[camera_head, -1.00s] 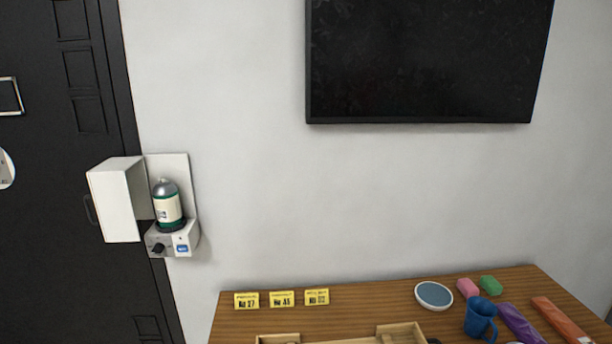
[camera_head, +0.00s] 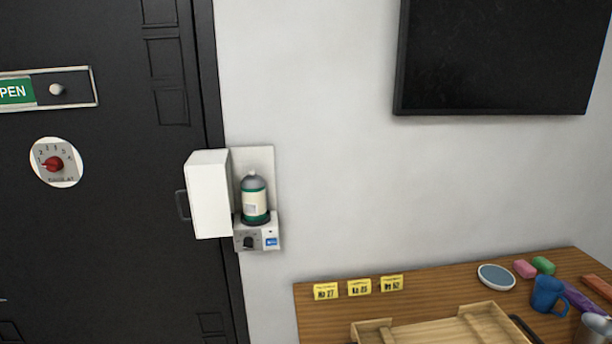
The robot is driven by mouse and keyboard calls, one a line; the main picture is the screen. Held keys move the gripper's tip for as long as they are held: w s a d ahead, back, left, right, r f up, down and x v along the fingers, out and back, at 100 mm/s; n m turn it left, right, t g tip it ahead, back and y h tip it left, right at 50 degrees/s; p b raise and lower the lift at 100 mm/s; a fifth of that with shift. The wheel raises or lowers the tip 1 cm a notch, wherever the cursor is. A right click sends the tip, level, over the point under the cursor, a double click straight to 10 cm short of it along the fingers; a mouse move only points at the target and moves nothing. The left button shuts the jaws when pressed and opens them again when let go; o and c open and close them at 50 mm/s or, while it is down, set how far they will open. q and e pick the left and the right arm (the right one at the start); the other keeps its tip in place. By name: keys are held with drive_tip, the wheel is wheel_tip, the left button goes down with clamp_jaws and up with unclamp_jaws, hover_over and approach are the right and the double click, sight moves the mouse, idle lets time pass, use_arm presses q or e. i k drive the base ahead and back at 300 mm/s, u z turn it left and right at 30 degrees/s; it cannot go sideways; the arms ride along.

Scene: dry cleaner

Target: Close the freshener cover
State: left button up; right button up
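The freshener is mounted on the white wall just right of the dark door. Its white box-shaped cover (camera_head: 209,194) is swung open to the left. A grey and green canister with a cream label (camera_head: 254,200) stands upright and exposed on the grey base (camera_head: 257,236), which has a black knob and a blue label. The flat back plate (camera_head: 265,165) shows behind the canister. Neither of my grippers is in view.
The black door (camera_head: 100,240) has a handle close behind the cover. A wooden table (camera_head: 310,310) stands at lower right with yellow number tags (camera_head: 359,287), a wooden tray (camera_head: 440,335), a blue mug (camera_head: 547,295) and a dish (camera_head: 496,277). A black screen (camera_head: 505,55) hangs above.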

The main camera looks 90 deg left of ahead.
sight(208, 174)
drive_tip(key=k, duration=1.25)
drive_tip(key=u, duration=2.65)
drive_tip(key=k, duration=0.6)
drive_tip(key=u, duration=0.5)
drive_tip(key=i, duration=1.1)
drive_tip(key=z, duration=0.45)
